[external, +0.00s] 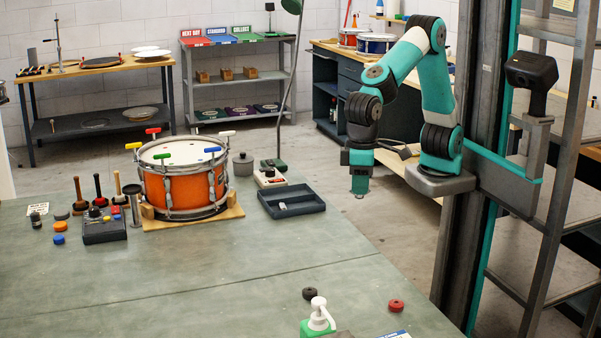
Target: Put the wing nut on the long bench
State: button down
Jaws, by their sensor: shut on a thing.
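My gripper (359,184) hangs pointing down over the floor, just right of the large green-topped bench (190,262). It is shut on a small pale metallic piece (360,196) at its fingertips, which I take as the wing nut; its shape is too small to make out. The green-topped bench fills the foreground. A wood-topped bench (328,47) with dark drawers stands at the back, partly behind my arm. The picture does not tell which is called the long bench.
On the green top are an orange drum (180,190), a dark tray (292,203) with a small pale piece in it, mallets (97,190), and a green pump bottle (318,318). The middle is clear.

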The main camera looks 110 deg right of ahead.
aim_at(364, 273)
jog(key=shift+n, duration=0.3)
jog(key=a+f, duration=0.1)
jog(key=f, duration=1.2)
jog(key=s+a+f, duration=0.1)
jog(key=f, duration=0.6)
jog(key=shift+s+a, duration=0.1)
jog(key=shift+a, duration=0.2)
jog(key=c, duration=1)
grip_release()
jog(key=shift+r, duration=0.15)
notch_tip(364, 273, up, 12)
jog(key=s+d+r+n+y, duration=0.1)
jog(key=s+d+r+n, duration=0.1)
jog(key=s, duration=0.4)
jog(key=s+d+r+n+y, duration=0.1)
jog(key=s+d+r+n, duration=0.2)
jog(key=s+n, duration=0.3)
jog(key=s+d+r+n+y, duration=0.2)
jog(key=s+d+r+n, duration=0.1)
jog(key=s, duration=0.4)
jog(key=shift+r+n, duration=0.4)
jog(key=shift+r, duration=0.3)
